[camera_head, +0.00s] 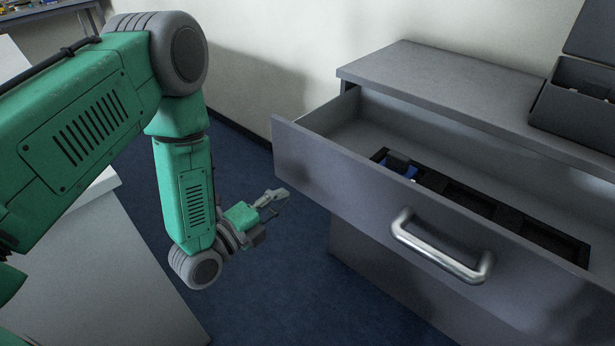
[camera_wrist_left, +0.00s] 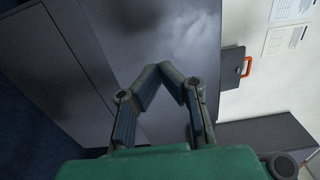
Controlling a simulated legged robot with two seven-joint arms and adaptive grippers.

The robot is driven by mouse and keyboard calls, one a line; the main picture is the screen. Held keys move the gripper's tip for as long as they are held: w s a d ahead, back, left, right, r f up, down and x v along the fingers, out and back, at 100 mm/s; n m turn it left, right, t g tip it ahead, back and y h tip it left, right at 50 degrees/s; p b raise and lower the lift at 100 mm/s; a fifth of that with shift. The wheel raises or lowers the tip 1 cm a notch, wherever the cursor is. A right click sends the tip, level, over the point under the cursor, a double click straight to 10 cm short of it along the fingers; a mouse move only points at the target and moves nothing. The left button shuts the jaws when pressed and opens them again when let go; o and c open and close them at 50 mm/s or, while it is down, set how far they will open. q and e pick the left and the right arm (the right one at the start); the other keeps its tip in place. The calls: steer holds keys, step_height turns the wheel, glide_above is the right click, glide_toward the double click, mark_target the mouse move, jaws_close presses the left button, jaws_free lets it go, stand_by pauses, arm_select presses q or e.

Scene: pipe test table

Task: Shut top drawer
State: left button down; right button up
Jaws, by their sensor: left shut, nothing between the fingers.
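The top drawer (camera_head: 330,175) of a grey cabinet stands pulled well out, with a silver bar handle (camera_head: 440,248) on its front. Inside it lies a black divided tray (camera_head: 470,203) with a blue item at its left end. My left gripper (camera_head: 275,196) is left of the drawer front's left end, apart from the handle. In the left wrist view the left gripper's fingers (camera_wrist_left: 171,72) meet at their tips with nothing between them. A grey panel (camera_wrist_left: 165,30) fills the view behind them. My right gripper is not in view.
An open dark case (camera_head: 580,95) sits on the cabinet top (camera_head: 440,75) at the right. A white surface (camera_head: 90,270) stands at the lower left. Blue floor (camera_head: 270,285) lies open between it and the cabinet. A pale wall (camera_head: 290,50) is behind.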

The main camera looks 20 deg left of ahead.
mark_target(313, 172)
arm_select(q)
steer(key=x, duration=0.7)
steer(key=shift+w+a+f+b, duration=0.15)
steer(key=shift+w+b, duration=0.2)
steer(key=shift+w, duration=0.05)
steer(key=shift+w+d, duration=0.35)
steer(key=shift+w, duration=0.2)
